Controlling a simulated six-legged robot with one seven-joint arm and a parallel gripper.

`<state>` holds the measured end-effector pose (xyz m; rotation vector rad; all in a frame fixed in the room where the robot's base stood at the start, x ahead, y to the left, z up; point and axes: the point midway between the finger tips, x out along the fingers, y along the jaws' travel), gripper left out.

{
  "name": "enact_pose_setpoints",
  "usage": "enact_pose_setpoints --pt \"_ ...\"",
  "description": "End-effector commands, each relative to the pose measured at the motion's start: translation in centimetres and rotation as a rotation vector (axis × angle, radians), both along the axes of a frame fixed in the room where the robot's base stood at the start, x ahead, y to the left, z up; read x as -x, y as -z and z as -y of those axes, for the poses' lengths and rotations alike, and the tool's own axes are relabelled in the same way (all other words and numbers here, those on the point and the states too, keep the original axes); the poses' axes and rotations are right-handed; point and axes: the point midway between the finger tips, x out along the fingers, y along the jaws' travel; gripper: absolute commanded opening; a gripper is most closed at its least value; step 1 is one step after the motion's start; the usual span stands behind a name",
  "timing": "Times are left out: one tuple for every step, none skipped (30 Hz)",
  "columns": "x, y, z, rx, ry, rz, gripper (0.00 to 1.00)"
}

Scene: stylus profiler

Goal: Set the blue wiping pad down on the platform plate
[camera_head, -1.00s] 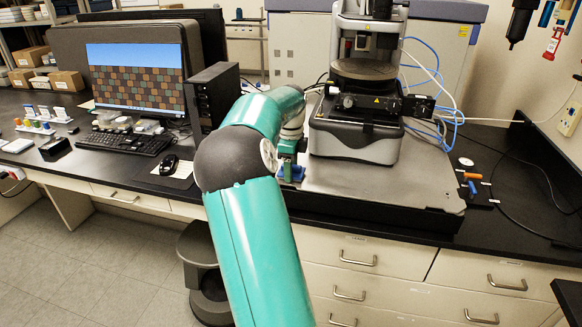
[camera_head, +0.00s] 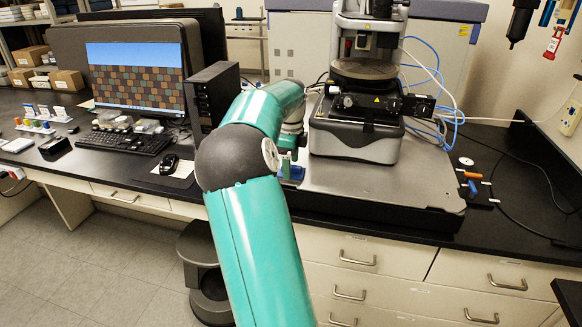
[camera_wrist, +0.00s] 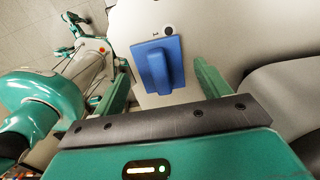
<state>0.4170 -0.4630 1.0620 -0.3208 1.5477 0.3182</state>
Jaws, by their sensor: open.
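The blue wiping pad (camera_wrist: 158,66) lies on the light grey platform plate (camera_wrist: 129,22), with its raised grip facing up, in the wrist view. In the head view, the pad (camera_head: 293,173) shows at the plate's (camera_head: 385,187) left end, partly hidden by my arm. My gripper (camera_wrist: 161,66) is open above the pad, one green finger on each side, with a gap between each finger and the pad's grip. The gripper (camera_head: 289,160) is largely hidden behind my arm in the head view.
The profiler instrument (camera_head: 357,130) stands on the plate just right of my arm. A black computer tower (camera_head: 212,95) stands to the left, with a monitor (camera_head: 137,80) beyond. Small orange and blue tools (camera_head: 472,180) lie at the right. The plate's front right is clear.

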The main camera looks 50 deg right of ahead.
Motion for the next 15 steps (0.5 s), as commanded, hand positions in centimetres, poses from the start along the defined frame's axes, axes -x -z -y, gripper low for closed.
enact_pose_setpoints --pt "0.0 -1.0 0.1 0.002 0.0 0.003 0.75" --pt "0.0 -1.7 0.1 0.004 0.0 0.004 0.75" --pt "0.0 -2.6 0.1 0.003 0.0 0.003 0.75" --pt "0.0 -3.3 0.1 0.003 0.0 0.005 0.75" --pt "0.0 -3.9 0.1 0.003 0.0 0.003 0.75" --pt "0.1 -4.8 0.1 0.004 0.0 0.003 0.75" --pt "0.0 -5.5 0.1 0.003 0.001 0.003 0.75" --pt "0.0 -6.1 0.1 0.003 0.001 0.003 0.75" --pt "0.0 -6.9 0.1 0.004 0.001 0.002 0.75" --pt "0.0 -7.5 0.1 0.004 0.0 0.002 0.75" --pt "0.0 -8.0 0.1 0.003 0.001 0.001 0.75" --pt "0.0 -8.6 0.1 0.003 0.001 0.001 0.75" --pt "0.1 -9.0 0.1 0.002 0.001 0.001 0.75" --pt "0.1 -9.4 0.1 0.002 0.001 0.001 0.75" --pt "0.1 -9.8 0.1 0.002 0.001 0.001 0.75"
